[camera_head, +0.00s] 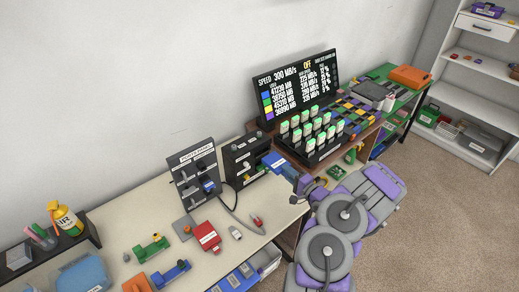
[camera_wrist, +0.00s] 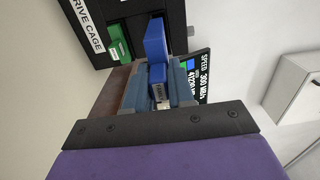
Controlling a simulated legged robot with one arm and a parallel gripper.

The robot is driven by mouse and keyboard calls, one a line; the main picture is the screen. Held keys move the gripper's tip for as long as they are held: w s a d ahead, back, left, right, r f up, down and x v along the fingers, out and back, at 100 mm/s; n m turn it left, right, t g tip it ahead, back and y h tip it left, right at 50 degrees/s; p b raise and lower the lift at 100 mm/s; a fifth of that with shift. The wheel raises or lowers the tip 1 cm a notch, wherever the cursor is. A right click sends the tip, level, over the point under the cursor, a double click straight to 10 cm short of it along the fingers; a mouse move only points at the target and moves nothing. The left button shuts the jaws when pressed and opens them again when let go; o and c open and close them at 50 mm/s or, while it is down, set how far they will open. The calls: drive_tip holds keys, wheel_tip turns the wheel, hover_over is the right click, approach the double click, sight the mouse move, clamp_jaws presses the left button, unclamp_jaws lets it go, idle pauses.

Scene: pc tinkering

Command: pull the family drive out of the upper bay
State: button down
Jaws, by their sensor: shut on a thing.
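The black drive cage (camera_head: 238,158) stands at the right end of the cream bench, against the wall. It also shows in the wrist view (camera_wrist: 112,22), with its "DRIVE CAGE" label. A blue drive (camera_wrist: 155,38) sticks out from the cage front, and my gripper (camera_wrist: 158,78) is shut on its outer end. I cannot tell whether its inner end is still inside a bay. In the head view the blue drive (camera_head: 271,159) shows between the cage and my gripper.
A ports panel (camera_head: 195,180) with a cable stands left of the cage. A red box (camera_head: 207,237) and small parts lie on the bench in front. A display (camera_head: 298,85) and a rack of green-lit sticks (camera_head: 312,135) stand to the right, close by my arm.

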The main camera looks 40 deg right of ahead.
drive_tip(key=s+r+p, duration=0.3)
drive_tip(key=s+p, duration=0.1)
drive_tip(key=s, duration=0.2)
drive_tip(key=shift+d+p, duration=0.25)
drive_tip(key=shift+p, duration=0.05)
drive_tip(key=shift+w, duration=0.1)
idle(0.3)
